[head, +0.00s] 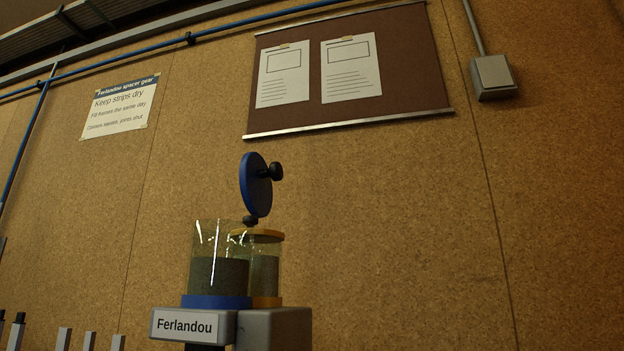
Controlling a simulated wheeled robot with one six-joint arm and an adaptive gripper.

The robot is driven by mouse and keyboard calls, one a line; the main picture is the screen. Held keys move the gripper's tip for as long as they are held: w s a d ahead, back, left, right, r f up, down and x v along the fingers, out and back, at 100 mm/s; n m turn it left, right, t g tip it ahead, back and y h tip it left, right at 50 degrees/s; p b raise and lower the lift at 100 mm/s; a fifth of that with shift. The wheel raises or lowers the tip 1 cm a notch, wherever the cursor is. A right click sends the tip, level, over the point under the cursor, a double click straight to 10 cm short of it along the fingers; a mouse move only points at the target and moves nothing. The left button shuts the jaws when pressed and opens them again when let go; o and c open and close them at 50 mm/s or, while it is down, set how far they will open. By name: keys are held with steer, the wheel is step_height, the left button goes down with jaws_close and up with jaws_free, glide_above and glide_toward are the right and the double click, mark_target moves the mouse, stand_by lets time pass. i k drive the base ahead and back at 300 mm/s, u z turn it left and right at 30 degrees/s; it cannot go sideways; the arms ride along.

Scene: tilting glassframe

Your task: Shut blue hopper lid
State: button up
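The blue lid (256,185) stands open in the head view, tipped up nearly on edge above the right rim of its hopper. A black knob (276,172) sticks out to its right. A small dark hinge part (250,220) shows at its lower edge. The clear hopper (214,244) has a blue base ring (215,302) and is partly filled with grey-green grains. My gripper is not in view.
A second clear hopper with a yellow lid (264,233), shut, stands close behind on the right. Both sit on a grey machine labelled Ferlandou (187,325). Grey posts (64,339) stand at lower left. The chipboard wall (400,220) is behind; space right of the hoppers looks clear.

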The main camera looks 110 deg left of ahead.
mark_target(256, 189)
steer(key=i, duration=0.35)
steer(key=u, duration=4.15)
steer(key=k, duration=0.5)
steer(key=i, duration=0.5)
steer(key=z, duration=0.05)
